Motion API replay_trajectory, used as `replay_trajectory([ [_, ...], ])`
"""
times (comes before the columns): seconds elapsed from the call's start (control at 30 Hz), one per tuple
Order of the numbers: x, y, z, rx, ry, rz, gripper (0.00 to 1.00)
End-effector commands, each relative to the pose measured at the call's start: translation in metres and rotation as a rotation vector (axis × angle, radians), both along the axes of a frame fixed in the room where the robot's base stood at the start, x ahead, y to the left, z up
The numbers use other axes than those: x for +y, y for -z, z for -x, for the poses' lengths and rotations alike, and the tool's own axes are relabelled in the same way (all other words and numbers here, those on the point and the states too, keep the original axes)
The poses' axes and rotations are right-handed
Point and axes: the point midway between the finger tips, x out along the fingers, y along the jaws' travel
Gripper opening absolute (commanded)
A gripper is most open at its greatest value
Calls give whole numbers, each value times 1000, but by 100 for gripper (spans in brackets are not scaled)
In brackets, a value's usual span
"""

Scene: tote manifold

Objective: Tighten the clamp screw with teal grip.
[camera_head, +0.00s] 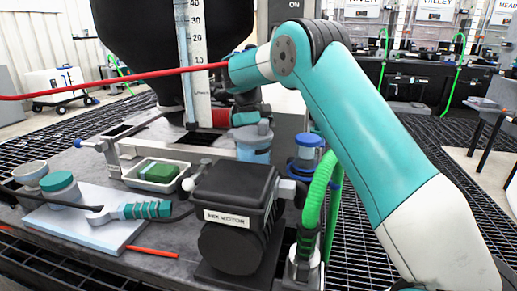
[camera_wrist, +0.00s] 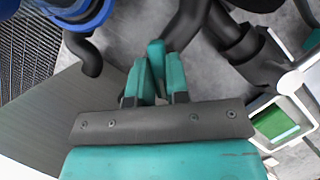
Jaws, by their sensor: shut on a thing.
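My gripper (camera_wrist: 156,70) points down in the wrist view, with a teal finger on each side. A narrow upright teal piece (camera_wrist: 156,50), which looks like the clamp screw's grip, stands between the fingers, and they are shut on it. The screw's shaft and the clamp body are hidden below the fingers. In the head view my gripper is behind the mixer motor, next to the black vessel (camera_head: 150,50), and a small teal part (camera_head: 245,118) shows beneath my wrist. I cannot tell how tight the screw is.
The black mix motor (camera_head: 245,185) stands in front. A red hose (camera_head: 120,82) crosses at my wrist's height. A tray with a green block (camera_head: 160,171), a teal-handled tool (camera_head: 145,210) on a white board and a blue-capped fitting (camera_head: 308,140) stand around. Black pipes (camera_wrist: 190,30) lie close by.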

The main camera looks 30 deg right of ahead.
Motion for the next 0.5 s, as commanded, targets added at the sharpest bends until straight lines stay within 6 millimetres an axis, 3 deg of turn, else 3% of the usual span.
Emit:
replay_trajectory([
  [0.27, 0, 5, 0, 4, 114, -1, 0],
  [0.5, -1, 8, 0, 1, 326, -1, 0],
])
